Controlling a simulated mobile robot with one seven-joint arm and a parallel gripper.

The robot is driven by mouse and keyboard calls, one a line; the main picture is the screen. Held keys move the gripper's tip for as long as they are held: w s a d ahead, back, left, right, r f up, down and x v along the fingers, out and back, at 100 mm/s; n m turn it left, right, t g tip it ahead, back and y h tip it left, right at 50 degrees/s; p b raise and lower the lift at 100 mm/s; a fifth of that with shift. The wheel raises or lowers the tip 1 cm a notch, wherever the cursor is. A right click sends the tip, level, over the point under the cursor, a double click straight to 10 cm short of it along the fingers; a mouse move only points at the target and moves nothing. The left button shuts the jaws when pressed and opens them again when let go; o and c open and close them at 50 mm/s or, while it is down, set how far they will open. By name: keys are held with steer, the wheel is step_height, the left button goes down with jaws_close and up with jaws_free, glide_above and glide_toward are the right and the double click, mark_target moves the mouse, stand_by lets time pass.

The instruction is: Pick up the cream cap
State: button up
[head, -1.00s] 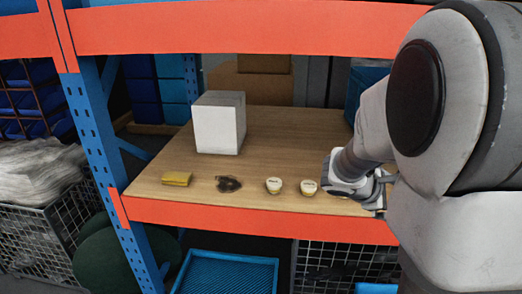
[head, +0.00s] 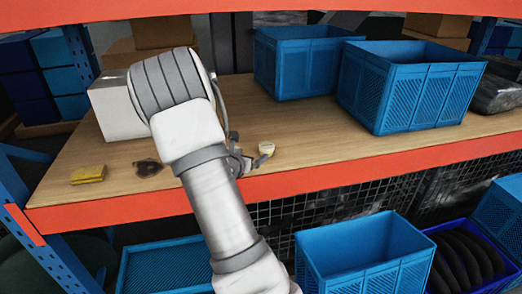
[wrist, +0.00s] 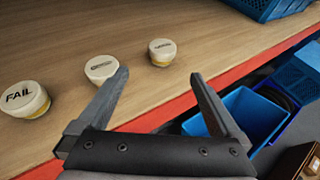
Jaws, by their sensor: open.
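Several cream caps stand in a row on the wooden shelf (head: 320,125). In the wrist view, a cap marked FAIL (wrist: 24,100) is at the left, a second cap (wrist: 101,68) is in the middle, and a third cap (wrist: 162,51) with a yellowish lower part is farthest. The lettering on the last two is too small to read. My gripper (wrist: 159,76) is open and empty. Its left finger partly covers the middle cap's edge; the farthest cap appears beyond the gap between the fingertips. In the head view one cap (head: 266,148) shows right of my gripper (head: 243,162); my arm hides the others.
A yellow sponge-like block (head: 88,174), a dark flat item (head: 147,168) and a white box (head: 112,108) are on the left. Two blue crates (head: 300,65) (head: 405,90) stand at the back and right. The orange shelf beam (head: 330,179) runs along the front edge.

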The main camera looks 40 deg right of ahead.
mark_target(266, 146)
steer(key=p+x, duration=0.1)
steer(key=x, duration=0.9)
steer(key=shift+d+f, duration=0.15)
steer(key=shift+d, duration=0.1)
steer(key=shift+p+x, duration=0.5)
steer(key=shift+x, duration=2.15)
steer(key=shift+s, duration=0.1)
steer(key=c, duration=1.3)
